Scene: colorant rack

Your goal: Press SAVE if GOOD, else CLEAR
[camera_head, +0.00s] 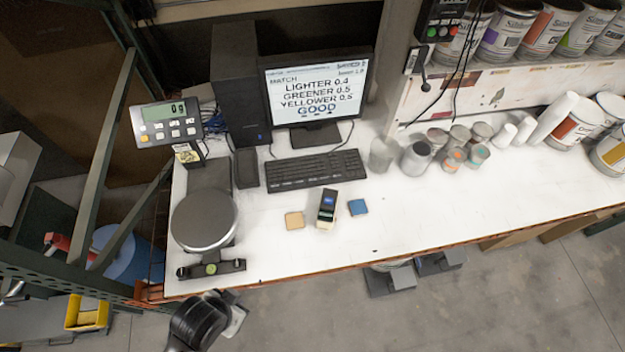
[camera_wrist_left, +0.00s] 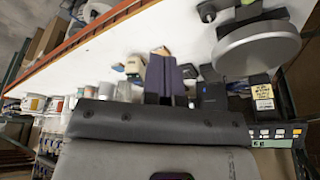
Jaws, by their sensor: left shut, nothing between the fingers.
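The monitor (camera_head: 314,92) stands at the back of the white bench. Its screen reads MATCH, LIGHTER 0.4, GREENER 0.5, YELLOWER 0.5 and GOOD. Small text at its upper right is too fine to read, and I cannot make out a SAVE or CLEAR label. The black keyboard (camera_head: 314,170) lies in front of the monitor; its key labels are not legible. My left gripper (camera_wrist_left: 165,75) is shut and empty in the left wrist view, with the bench beyond it. Part of my left arm shows at the bottom left of the head view. My right gripper is not in view.
A handheld device (camera_head: 326,208) stands between a tan tile (camera_head: 294,220) and a blue tile (camera_head: 357,207). A round scale (camera_head: 204,220) and its display (camera_head: 166,122) are at left. Several cups and cans stand at right. The bench's front middle is clear.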

